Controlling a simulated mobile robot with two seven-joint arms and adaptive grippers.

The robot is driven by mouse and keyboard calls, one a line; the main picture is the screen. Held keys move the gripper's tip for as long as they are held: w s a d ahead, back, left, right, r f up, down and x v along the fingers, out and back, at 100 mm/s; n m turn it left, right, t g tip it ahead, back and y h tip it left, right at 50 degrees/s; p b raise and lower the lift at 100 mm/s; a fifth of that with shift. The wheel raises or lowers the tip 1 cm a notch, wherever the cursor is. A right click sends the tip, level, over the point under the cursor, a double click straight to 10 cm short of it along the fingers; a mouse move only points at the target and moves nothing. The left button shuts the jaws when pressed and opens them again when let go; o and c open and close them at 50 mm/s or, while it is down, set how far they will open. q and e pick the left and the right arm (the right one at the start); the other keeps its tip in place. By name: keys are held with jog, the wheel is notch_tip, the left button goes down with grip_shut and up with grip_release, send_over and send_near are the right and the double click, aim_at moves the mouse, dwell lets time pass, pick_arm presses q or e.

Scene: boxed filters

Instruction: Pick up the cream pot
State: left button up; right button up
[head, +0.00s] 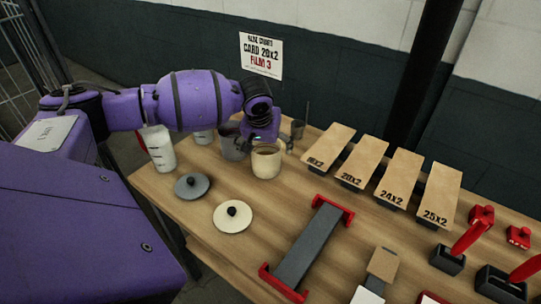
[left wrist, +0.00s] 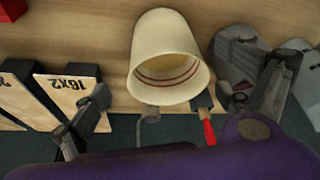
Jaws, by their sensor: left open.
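The cream pot (head: 266,164) stands upright and open-topped on the wooden table, just below my left gripper (head: 265,140) in the head view. In the left wrist view the cream pot (left wrist: 166,45) shows its open mouth, with reddish rings inside. The fingers of my left gripper (left wrist: 185,88) are spread wide on either side of it, and I see no grip on the pot. Whether a finger touches it I cannot tell. A cream lid (head: 232,216) with a black knob lies on the table in front of the pot. My right gripper is not in view.
A grey pot (head: 232,147) stands close left of the cream pot. A grey lid (head: 193,186) and white bottle (head: 160,152) are further left. A small dark cup (head: 298,128) stands behind. A red-ended grey bar (head: 308,245) and labelled boards (head: 362,160) lie to the right.

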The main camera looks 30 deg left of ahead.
pick_arm(q)
jog(key=shift+w+a+f, duration=0.1)
jog(key=shift+a+f, duration=0.05)
jog(key=shift+f, duration=0.4)
jog(key=shift+w+a+f, duration=0.1)
jog(key=shift+f, duration=0.45)
jog(key=x, duration=0.3)
jog(key=shift+w+a+f, duration=0.1)
jog(key=shift+a+f, duration=0.15)
jog(key=shift+w+f, duration=0.1)
jog(key=shift+f, duration=0.1)
jog(key=c, duration=1.5)
jog(key=shift+c, duration=0.5)
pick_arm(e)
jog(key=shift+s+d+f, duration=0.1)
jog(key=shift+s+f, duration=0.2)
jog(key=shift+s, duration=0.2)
pick_arm(q)
jog(key=shift+r, duration=0.15)
